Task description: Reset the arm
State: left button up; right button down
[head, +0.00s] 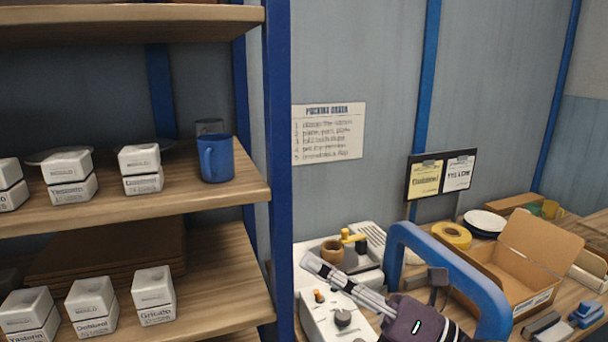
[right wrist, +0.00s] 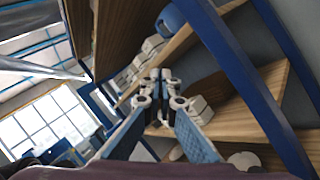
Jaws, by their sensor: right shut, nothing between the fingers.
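My right gripper (head: 310,260) comes in from the lower right in the head view, with its dark body (head: 415,318) at the bottom edge. Its fingers point up and to the left, in front of the white machine (head: 318,318) on the bench. In the right wrist view the gripper's fingers (right wrist: 165,76) meet at the tips, shut and empty, pointing toward the shelf unit. My left gripper is in neither view.
A wooden shelf unit with a blue post (head: 278,170) stands at left, holding white boxes (head: 142,170) and a blue mug (head: 216,158).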

jog(key=w+d+f+m+t+h, duration=0.1)
jog(key=w+d+m+t+h, duration=0.2)
jog(key=d+m+t+h, duration=0.6)
jog(key=w+d+f+m+t+h, duration=0.25)
jog(key=d+m+h, duration=0.2)
jog(key=m, duration=0.85)
jog(key=s+d+f+m+g+h, duration=0.2)
jog(key=d+f+m+g+h, duration=0.3)
jog(key=f, duration=0.5)
jog(key=s+d+f+m+g+h, duration=0.2)
jog(key=s+d+f+m+h, duration=0.15)
jog(key=f+m, duration=0.55)
jog(key=s+a+f+m+g+y, duration=0.25)
jog(key=s+f+g, duration=0.85)
jog(key=s+f, duration=0.95)
jog(key=s+a+f+g, duration=0.1)
jog(key=s+f, duration=0.1)
jog(key=f, duration=1.1)
jog(key=s+f+g, duration=0.1)
jog(key=s+f, duration=0.1)
jog(key=f, duration=1.2)
jog(key=s+d+f+b, duration=0.1)
jog(key=s+d+f, duration=0.2)
jog(key=s+f, duration=1.3)
jog(key=shift+s+n+g, duration=0.35)
jog(key=shift+n, duration=0.1)
